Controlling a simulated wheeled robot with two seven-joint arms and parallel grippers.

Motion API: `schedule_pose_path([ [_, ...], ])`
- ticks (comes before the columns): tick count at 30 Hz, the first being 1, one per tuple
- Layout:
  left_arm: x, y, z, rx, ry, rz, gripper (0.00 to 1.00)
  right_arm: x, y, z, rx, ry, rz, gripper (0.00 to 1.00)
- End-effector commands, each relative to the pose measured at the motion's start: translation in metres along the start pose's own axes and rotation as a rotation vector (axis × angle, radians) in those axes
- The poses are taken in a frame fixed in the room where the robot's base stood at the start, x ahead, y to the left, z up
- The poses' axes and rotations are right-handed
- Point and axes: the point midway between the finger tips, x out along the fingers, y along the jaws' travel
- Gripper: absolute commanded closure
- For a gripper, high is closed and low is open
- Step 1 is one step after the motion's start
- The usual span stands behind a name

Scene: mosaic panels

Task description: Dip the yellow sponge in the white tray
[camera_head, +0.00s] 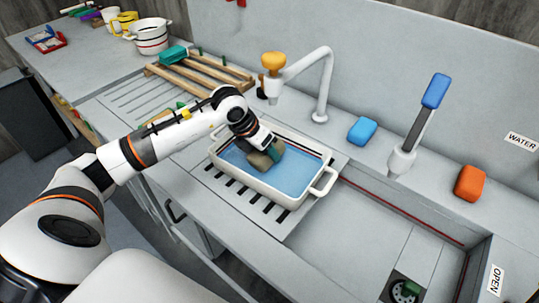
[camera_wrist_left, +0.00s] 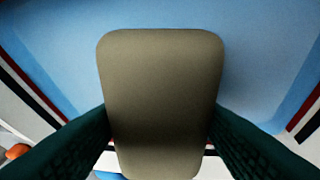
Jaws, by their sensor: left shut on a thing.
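The white tray (camera_head: 248,182) stands on the slotted drainer and holds blue liquid. My left gripper (camera_head: 262,142) is over the tray, pointing down, shut on a dull olive-brown sponge (camera_head: 265,158). No plainly yellow sponge shows. The sponge is inside the tray's outline, at the liquid; how deep it sits I cannot tell. In the left wrist view the sponge (camera_wrist_left: 160,95) is between my two dark green fingers, with blue liquid around it and the tray's striped rim at the sides. My right gripper is out of view.
A faucet (camera_head: 322,85) rises behind the tray. A blue sponge (camera_head: 362,131), a blue-handled lever (camera_head: 436,90) and an orange sponge (camera_head: 470,183) stand along the back ledge. A wooden rack (camera_head: 205,75) with a teal sponge (camera_head: 173,54) is behind left.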

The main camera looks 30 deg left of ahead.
Motion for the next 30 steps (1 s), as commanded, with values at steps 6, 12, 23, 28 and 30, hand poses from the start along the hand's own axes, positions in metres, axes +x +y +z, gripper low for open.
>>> schedule_pose_path([
  [6,-0.001,-0.004,0.000,0.000,0.001,-0.001,0.64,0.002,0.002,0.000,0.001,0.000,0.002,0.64],
  [12,-0.005,-0.004,-0.002,0.000,0.001,-0.001,0.64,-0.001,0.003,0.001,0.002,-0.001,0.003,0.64],
  [23,-0.031,0.000,-0.013,0.000,0.000,0.000,0.64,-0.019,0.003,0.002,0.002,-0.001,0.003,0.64],
  [28,-0.043,0.002,-0.019,0.001,0.001,0.000,0.64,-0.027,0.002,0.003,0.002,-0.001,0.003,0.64],
  [30,-0.048,0.002,-0.022,0.001,0.002,-0.001,0.64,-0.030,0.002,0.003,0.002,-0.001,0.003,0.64],
])
